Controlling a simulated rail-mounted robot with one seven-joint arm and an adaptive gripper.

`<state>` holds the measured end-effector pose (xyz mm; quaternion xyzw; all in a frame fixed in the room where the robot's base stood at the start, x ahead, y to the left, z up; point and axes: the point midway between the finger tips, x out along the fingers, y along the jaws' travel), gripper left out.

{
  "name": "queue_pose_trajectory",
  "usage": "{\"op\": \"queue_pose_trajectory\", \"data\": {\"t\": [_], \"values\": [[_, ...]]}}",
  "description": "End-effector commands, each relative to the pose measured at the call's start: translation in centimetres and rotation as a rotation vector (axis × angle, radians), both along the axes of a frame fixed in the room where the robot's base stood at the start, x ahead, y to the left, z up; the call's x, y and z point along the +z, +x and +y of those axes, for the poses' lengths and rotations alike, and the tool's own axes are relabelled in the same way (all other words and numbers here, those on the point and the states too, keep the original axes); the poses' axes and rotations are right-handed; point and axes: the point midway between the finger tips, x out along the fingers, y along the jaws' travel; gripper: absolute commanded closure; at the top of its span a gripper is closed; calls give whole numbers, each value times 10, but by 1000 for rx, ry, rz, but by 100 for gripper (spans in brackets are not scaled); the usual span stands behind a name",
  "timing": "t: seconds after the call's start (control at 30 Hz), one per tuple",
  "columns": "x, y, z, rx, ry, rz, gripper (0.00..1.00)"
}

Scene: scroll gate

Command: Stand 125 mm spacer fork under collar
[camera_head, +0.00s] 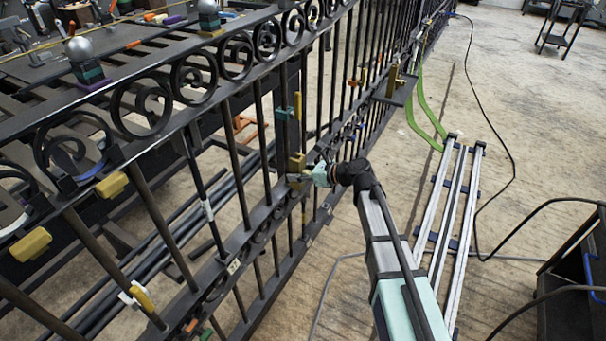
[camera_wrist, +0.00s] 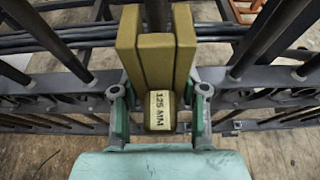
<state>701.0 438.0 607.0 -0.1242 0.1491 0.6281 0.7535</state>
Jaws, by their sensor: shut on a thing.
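The spacer fork (camera_wrist: 160,103) is a brass-coloured block with two tall side slabs and a label reading 125 MM. My gripper (camera_wrist: 160,112) is shut on it, one finger on each side. In the head view the fork (camera_head: 296,163) stands upright against the gate, just left of my gripper (camera_head: 308,178). A dark upright bar (camera_wrist: 157,14) shows behind the fork's top; I cannot tell if the prongs are around it. A blue-grey piece (camera_head: 284,114), possibly the collar, is on a bar above the fork. Contact between them cannot be made out, nor the fork's lower end.
The scrolled iron gate (camera_head: 190,128) runs diagonally across the left, with close-set bars. Yellow blocks (camera_head: 112,185) hang on it. A small bracket shelf (camera_head: 392,90) juts out farther along. Pale rails (camera_head: 446,200) lie on the floor at right. A black cable (camera_head: 505,140) crosses the open floor.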

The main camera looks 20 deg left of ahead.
Motion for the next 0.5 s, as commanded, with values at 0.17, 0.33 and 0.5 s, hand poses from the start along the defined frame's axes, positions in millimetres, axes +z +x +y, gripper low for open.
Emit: {"op": "queue_pose_trajectory", "data": {"t": [0.17,0.33,0.5], "values": [[2,2,11,1,1,0,100],[2,4,19,1,2,0,100],[2,6,27,0,2,0,100]]}}
